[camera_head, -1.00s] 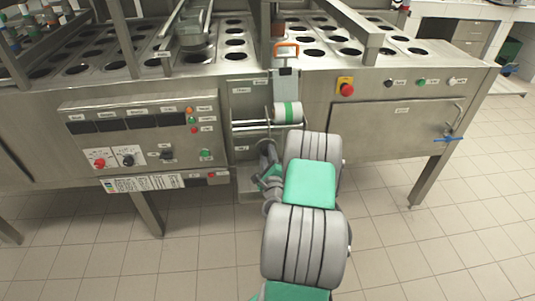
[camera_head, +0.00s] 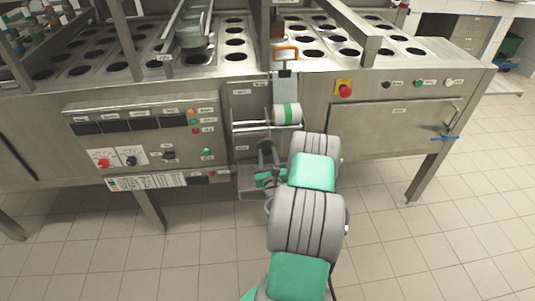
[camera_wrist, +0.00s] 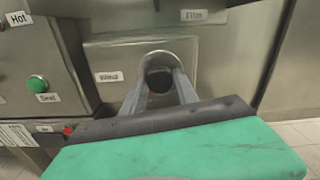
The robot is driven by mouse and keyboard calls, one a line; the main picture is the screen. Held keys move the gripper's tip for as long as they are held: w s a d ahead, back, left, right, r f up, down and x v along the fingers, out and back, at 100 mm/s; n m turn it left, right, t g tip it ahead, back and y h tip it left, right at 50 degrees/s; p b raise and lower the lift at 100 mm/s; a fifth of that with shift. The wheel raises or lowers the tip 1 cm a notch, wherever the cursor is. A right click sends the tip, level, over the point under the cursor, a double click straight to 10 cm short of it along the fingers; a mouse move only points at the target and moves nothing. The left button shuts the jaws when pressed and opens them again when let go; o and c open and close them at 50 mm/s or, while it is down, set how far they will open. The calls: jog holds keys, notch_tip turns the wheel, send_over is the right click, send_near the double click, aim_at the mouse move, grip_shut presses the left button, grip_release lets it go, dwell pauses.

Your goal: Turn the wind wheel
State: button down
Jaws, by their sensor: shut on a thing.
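The wind wheel (camera_wrist: 159,79) is a small dark round knob set in a round recess in the steel panel, beside a small white label (camera_wrist: 110,76). In the wrist view the two grey fingers of my gripper (camera_wrist: 160,88) reach to it, one on each side, and are shut on it. The fingers hide part of its rim.
A control panel (camera_head: 140,128) with knobs and buttons is to the left. A red emergency button (camera_head: 345,90) and a door (camera_head: 385,129) with a handle are to the right. The tiled floor (camera_head: 400,245) in front is clear.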

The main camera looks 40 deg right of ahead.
jog(key=shift+m, duration=0.5)
jog(key=c, duration=0.9)
grip_release()
jog(key=shift+c, duration=0.2)
jog(key=shift+s+a+f, duration=0.15)
jog(key=shift+s, duration=0.05)
jog(key=b+v, duration=0.3)
jog(key=v, duration=0.4)
jog(key=shift+s+a, duration=0.1)
jog(key=shift+a, duration=0.1)
